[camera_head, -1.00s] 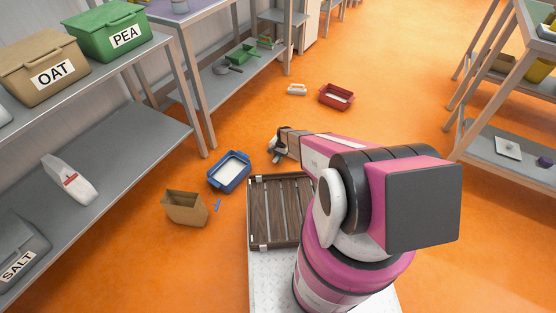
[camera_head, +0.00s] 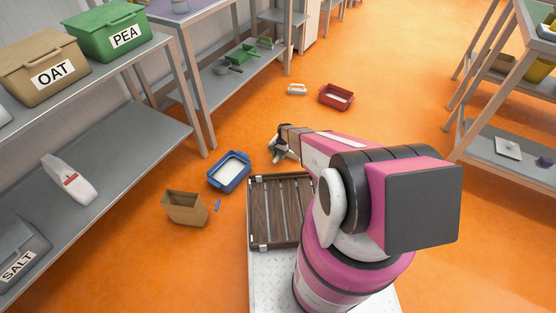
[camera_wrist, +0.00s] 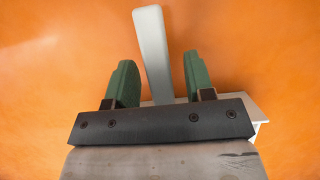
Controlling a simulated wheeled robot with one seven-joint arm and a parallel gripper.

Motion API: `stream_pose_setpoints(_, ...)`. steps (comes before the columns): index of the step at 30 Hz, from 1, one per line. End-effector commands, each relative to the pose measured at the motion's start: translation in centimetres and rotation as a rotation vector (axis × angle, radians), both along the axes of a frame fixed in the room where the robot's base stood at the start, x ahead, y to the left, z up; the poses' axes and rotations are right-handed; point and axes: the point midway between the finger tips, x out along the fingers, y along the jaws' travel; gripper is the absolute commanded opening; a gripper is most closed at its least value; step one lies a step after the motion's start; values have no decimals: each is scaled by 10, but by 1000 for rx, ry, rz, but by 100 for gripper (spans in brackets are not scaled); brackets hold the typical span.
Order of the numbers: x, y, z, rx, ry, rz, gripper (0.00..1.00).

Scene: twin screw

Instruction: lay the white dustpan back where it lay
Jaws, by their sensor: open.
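My gripper (camera_wrist: 161,82) is open in the wrist view, with its two green fingertips apart. The white dustpan's pale handle (camera_wrist: 152,40) runs between the fingertips, with a gap showing on each side. Part of its white pan (camera_wrist: 257,106) shows past the gripper's right side; the rest is hidden behind the gripper body. Orange floor fills the background, but I cannot tell whether the dustpan rests on it. In the head view my gripper (camera_head: 283,150) is low over the floor beyond the slatted wooden crate, and the dustpan there is mostly hidden.
A blue tub (camera_head: 230,173) with white contents and a brown box (camera_head: 185,207) stand left of the slatted crate (camera_head: 281,212). A small white handled item (camera_head: 297,90) and a red tub (camera_head: 336,97) lie farther off.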

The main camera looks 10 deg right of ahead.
Motion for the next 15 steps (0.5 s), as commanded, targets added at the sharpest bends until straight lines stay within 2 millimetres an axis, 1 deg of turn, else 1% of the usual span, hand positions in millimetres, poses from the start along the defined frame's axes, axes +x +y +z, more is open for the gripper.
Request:
stream_pose_setpoints(1,2,-3,11,0,-1,0,49)
stream_pose_setpoints(6,13,-10,43,0,-2,0,49)
stream_pose_setpoints(12,24,-18,74,0,-1,-1,49)
stream_pose_setpoints(15,27,-20,84,0,-1,-1,49)
